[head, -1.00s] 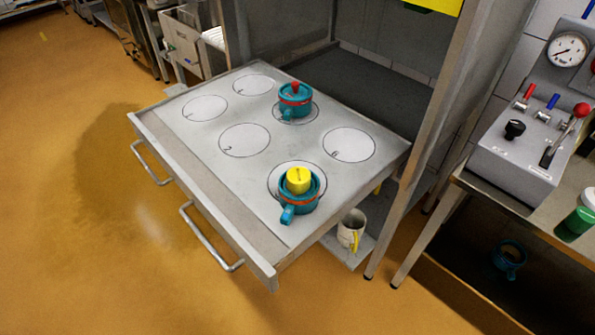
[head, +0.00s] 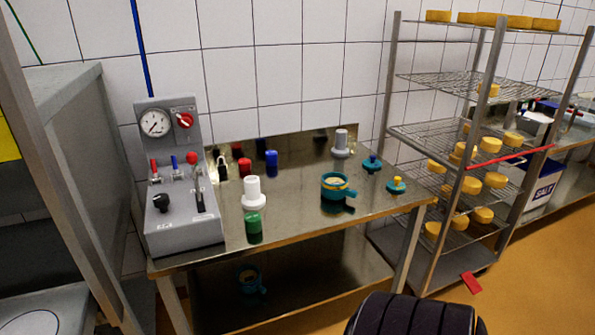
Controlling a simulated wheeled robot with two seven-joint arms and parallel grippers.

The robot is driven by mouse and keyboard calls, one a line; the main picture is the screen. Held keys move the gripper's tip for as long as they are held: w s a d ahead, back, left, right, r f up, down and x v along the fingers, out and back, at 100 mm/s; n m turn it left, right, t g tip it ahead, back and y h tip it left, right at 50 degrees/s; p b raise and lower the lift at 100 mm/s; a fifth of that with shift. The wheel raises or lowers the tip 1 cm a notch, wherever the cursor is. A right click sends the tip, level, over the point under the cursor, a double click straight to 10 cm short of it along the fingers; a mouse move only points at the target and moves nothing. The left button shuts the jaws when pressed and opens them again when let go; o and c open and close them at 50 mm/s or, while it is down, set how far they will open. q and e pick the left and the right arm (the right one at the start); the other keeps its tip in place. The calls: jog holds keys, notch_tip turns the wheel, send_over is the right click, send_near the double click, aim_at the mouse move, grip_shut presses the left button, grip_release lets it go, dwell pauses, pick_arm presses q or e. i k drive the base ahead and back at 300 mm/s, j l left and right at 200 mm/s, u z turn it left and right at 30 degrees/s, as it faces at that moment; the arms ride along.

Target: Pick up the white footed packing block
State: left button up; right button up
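A white footed block (head: 253,191) with a wide round base stands upright on the steel table (head: 300,233), right of the grey control box. A green cylinder (head: 254,228) stands just in front of it. A second pale footed block (head: 341,141) of similar shape, looking greyer, stands at the back of the table by the wall. I cannot tell from the picture which of the two the task names. Neither of my grippers shows in the head view.
The control box (head: 184,222) with gauge and levers fills the table's left end. Red (head: 244,167) and blue (head: 271,163) pieces stand behind the near block. A teal handled mould (head: 335,187) and small teal lids (head: 372,165) are to the right. A cheese rack (head: 468,185) stands beyond.

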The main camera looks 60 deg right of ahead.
aim_at(253, 200)
jog(key=z, duration=1.65)
jog(key=l+u, duration=0.1)
